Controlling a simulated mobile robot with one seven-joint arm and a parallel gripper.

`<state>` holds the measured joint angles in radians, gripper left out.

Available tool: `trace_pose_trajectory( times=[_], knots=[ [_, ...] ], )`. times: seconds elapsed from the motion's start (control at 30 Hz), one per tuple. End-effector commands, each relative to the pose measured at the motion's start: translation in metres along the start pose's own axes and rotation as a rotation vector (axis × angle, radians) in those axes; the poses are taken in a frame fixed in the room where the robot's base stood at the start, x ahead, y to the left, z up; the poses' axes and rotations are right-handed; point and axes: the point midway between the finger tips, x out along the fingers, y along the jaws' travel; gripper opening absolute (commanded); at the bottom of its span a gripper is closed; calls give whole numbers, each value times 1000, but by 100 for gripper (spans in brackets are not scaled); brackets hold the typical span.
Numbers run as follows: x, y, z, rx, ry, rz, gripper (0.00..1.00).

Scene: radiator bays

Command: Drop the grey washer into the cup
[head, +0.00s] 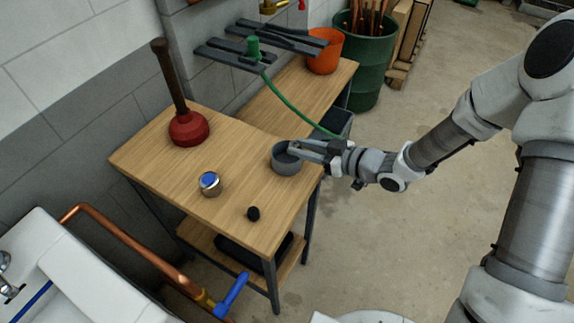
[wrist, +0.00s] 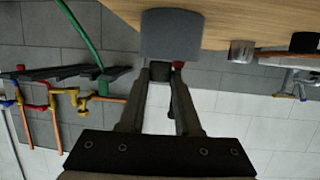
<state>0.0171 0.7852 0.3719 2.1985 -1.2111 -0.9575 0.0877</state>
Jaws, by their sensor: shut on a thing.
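The grey cup (head: 284,166) stands upright on the wooden workbench, near its right edge. It also shows in the wrist view (wrist: 172,35), just beyond my fingertips. My gripper (head: 296,148) reaches in from the right, with its fingertips over the cup's rim. In the wrist view my gripper (wrist: 163,72) is shut on a small dark grey piece, the grey washer (wrist: 160,71). The washer is hard to make out in the head view. How high it is above the cup's opening is unclear.
On the workbench (head: 150,155) are a red plunger (head: 188,128), a silver-and-blue knob (head: 210,184) and a small black piece (head: 253,213). An orange bucket (head: 325,52) stands farther back. A green hose (head: 295,103) hangs behind the cup.

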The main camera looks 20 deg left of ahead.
Motion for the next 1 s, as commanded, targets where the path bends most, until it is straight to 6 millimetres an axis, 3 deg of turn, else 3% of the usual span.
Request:
trace_pose_trajectory(
  times=[0.33, 0.37, 0.53, 0.87, 1.0],
  knots=[
    [2, 0, 6, -1, 0, 1, 0],
    [2, 0, 6, 0, 0, 0, 37],
    [2, 0, 6, 0, 0, 1, 67],
    [-1, 1, 6, 0, 0, 1, 67],
    [-16, 2, 5, 0, 0, 4, 67]
  ],
)
